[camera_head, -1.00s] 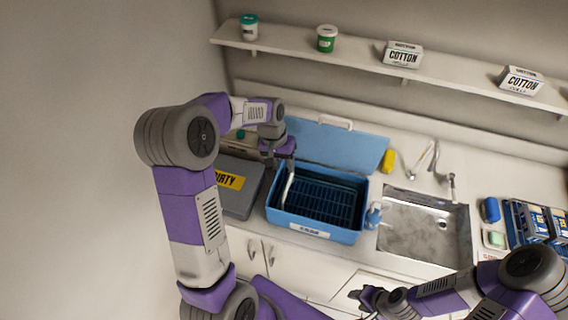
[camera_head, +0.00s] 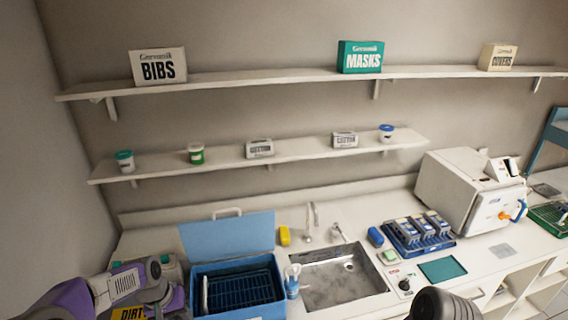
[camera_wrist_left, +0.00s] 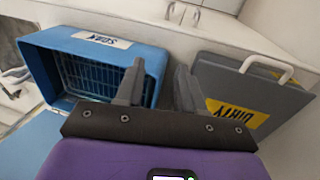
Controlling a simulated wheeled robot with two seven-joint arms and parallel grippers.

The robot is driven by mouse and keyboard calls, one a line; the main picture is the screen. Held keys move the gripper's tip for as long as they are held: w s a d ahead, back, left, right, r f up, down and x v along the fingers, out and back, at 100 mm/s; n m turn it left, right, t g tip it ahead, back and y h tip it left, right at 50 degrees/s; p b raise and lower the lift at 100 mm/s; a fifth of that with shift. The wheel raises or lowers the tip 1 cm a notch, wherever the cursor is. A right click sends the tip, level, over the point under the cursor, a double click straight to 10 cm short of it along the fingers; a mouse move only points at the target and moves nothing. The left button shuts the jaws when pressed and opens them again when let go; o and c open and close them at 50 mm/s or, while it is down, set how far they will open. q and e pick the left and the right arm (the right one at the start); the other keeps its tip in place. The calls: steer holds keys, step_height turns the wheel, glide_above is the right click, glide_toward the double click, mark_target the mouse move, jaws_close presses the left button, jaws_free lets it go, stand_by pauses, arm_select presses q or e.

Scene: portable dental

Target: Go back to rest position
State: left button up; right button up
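My left gripper (camera_wrist_left: 157,88) is open in the left wrist view, with an empty gap between its two dark fingers. It hangs over the counter between the blue SOAK tub (camera_wrist_left: 38,72) and the grey DIRTY box (camera_wrist_left: 215,80). In the head view my left arm (camera_head: 125,284) is folded at the bottom left, and its fingers cannot be made out. Only a rounded grey part of my right arm (camera_head: 440,305) shows at the bottom edge. My right gripper is out of view.
The blue tub (camera_head: 283,306) stands open with a basket inside and a slim white item at its left. A sink (camera_head: 340,285), a blue instrument rack (camera_head: 418,248) and a white sterilizer (camera_head: 465,195) stand to the right. Two shelves (camera_head: 300,76) hold boxes and cups.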

arm_select(q)
steer(key=s+d+r+b+x, duration=0.1)
steer(key=d+b+x, duration=0.15)
steer(key=x, duration=1.05)
steer(key=s+d+f+h+b, duration=0.1)
steer(key=s+d+f+b, duration=0.1)
steer(key=s+d+f, duration=0.4)
steer(key=s+d+f+b, duration=0.3)
steer(key=s+d+f, duration=0.4)
steer(key=s+f, duration=0.4)
step_height(320, 180, down, 3)
steer(key=shift+r+h+b, duration=0.1)
steer(key=shift+h+b, duration=0.25)
steer(key=shift+h, duration=0.05)
arm_select(e)
step_height(320, 180, down, 9)
steer(key=shift+w+r, duration=0.2)
steer(key=shift+w, duration=0.25)
arm_select(q)
steer(key=shift+a, duration=0.1)
